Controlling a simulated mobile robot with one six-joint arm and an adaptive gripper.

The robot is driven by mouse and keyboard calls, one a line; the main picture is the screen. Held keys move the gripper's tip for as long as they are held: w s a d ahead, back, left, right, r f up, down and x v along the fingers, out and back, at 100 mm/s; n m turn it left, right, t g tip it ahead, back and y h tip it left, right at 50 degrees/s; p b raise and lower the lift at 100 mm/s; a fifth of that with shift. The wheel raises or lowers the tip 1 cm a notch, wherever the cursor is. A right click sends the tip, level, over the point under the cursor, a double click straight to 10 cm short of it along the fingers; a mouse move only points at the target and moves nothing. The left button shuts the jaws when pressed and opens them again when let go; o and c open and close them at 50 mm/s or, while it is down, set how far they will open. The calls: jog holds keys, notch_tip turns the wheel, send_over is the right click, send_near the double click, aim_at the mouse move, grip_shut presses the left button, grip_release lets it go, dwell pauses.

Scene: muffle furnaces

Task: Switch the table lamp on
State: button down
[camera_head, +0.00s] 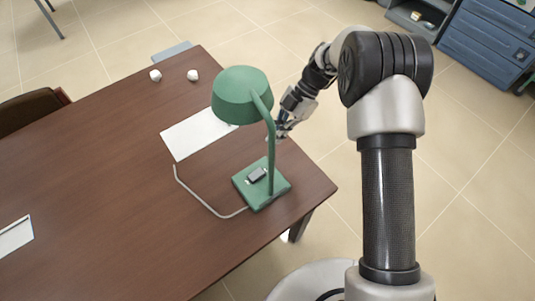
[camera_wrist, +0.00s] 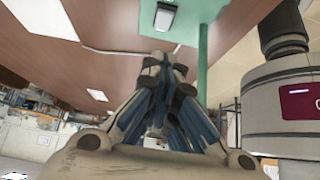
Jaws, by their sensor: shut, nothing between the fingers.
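The green table lamp (camera_head: 243,95) stands upright near the right corner of the brown table. Its square green base (camera_head: 273,193) carries a small grey switch (camera_head: 257,174). No glow shows around the shade, and its underside is hidden. My gripper (camera_head: 279,133) is beyond the lamp, just right of the stem and above the table edge, apart from the switch. In the wrist view, my gripper (camera_wrist: 166,62) is shut and empty, its fingertips together. The switch (camera_wrist: 165,16) on the green base (camera_wrist: 212,18) shows above the fingertips in that picture.
A white sheet (camera_head: 193,134) lies behind the lamp, and a pale cord (camera_head: 200,203) runs left from the base. Two small white objects (camera_head: 155,76) (camera_head: 193,75) sit at the far edge. The table's (camera_head: 110,185) middle is clear. The lamp stem stands beside my gripper.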

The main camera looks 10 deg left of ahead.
jog(key=b, duration=0.2)
send_over(260, 172)
notch_tip(260, 172, down, 8)
jog(key=shift+r, duration=0.15)
jog(key=shift+w+d+f+b, duration=0.1)
jog(key=shift+w+f+b, duration=0.1)
jog(key=shift+f, duration=0.4)
jog(key=shift+w+f+b, duration=0.1)
jog(key=shift+f+b, duration=0.1)
jog(key=shift+f, duration=1)
jog(key=shift+d, duration=0.1)
jog(key=b, duration=0.1)
jog(key=f+b, duration=0.2)
jog(key=b, duration=0.1)
jog(key=shift+w+d, duration=0.25)
jog(key=shift+w, duration=0.15)
jog(key=shift+r+p, duration=0.4)
jog(key=shift+p, duration=0.1)
jog(key=shift+s+a, duration=0.1)
